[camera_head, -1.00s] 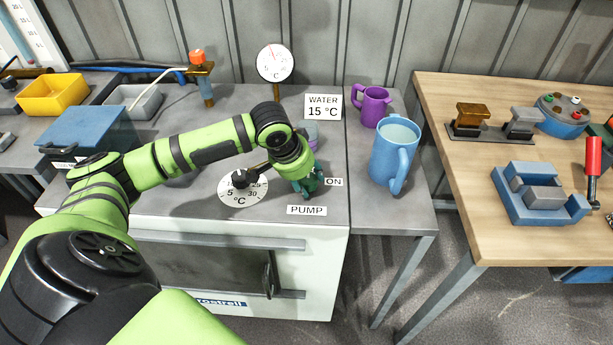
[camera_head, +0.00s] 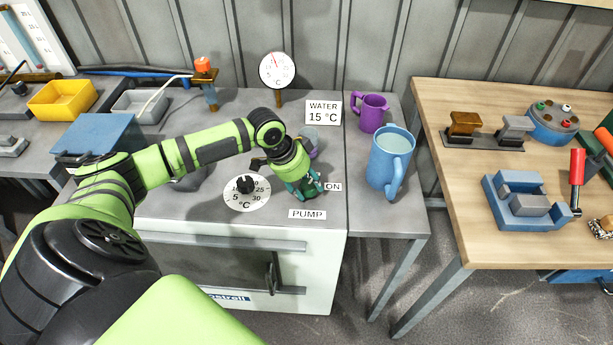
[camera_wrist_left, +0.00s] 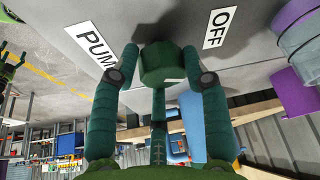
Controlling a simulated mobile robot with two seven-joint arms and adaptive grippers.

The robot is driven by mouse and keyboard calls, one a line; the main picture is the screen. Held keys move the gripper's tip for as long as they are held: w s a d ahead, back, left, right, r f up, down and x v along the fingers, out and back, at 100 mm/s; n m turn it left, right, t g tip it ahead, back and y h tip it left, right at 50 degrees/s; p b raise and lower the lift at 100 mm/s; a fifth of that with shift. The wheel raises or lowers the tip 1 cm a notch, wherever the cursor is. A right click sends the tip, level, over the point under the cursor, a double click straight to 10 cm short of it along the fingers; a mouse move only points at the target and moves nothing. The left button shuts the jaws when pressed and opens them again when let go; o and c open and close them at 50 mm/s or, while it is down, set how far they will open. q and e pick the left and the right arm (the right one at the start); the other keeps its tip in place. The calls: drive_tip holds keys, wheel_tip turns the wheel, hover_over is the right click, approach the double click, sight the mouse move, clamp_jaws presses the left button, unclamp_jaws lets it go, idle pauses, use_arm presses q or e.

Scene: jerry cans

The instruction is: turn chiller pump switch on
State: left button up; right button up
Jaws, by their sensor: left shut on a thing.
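The pump switch is a dark green round knob (camera_wrist_left: 163,66) with a white mark, seen in the left wrist view. It sits on the grey chiller top (camera_head: 190,207) near the PUMP label (camera_head: 307,214) and ON label (camera_head: 333,187). An OFF label (camera_wrist_left: 221,27) shows in the left wrist view. My left gripper (camera_head: 308,193) is over the switch, its green fingers shut on both sides of the knob. In the head view the gripper hides the knob. The switch's exact setting cannot be told. My right gripper is not in view.
A temperature dial (camera_head: 246,191) lies left of the gripper. A blue mug (camera_head: 390,160) and purple mug (camera_head: 371,113) stand to the right. A WATER 15 °C sign (camera_head: 322,112) and round gauge (camera_head: 278,70) stand behind. A wooden table (camera_head: 455,180) is farther right.

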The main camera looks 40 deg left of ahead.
use_arm(q)
drive_tip(key=m, duration=0.1)
drive_tip(key=w+m, duration=0.1)
drive_tip(key=shift+a+r+m+g+h, duration=0.15)
drive_tip(key=shift+r+m+g+h, duration=0.15)
drive_tip(key=shift+r+m+h, duration=0.1)
drive_tip(key=shift+f+m+g+h, duration=0.1)
drive_tip(key=shift+m+g+h, duration=0.4)
drive_tip(key=shift+m, duration=1.4)
drive_tip(key=o, duration=1.1)
drive_tip(key=shift+c, duration=0.2)
drive_tip(key=shift+d+f+g, duration=0.1)
drive_tip(key=shift+d+g, duration=0.1)
drive_tip(key=shift+g, duration=0.1)
drive_tip(key=shift+s, duration=0.1)
drive_tip(key=shift+a+r, duration=0.35)
drive_tip(key=shift+r, duration=0.05)
drive_tip(key=v, duration=1.1)
drive_tip(key=shift+d, duration=0.25)
drive_tip(key=shift+s, duration=0.1)
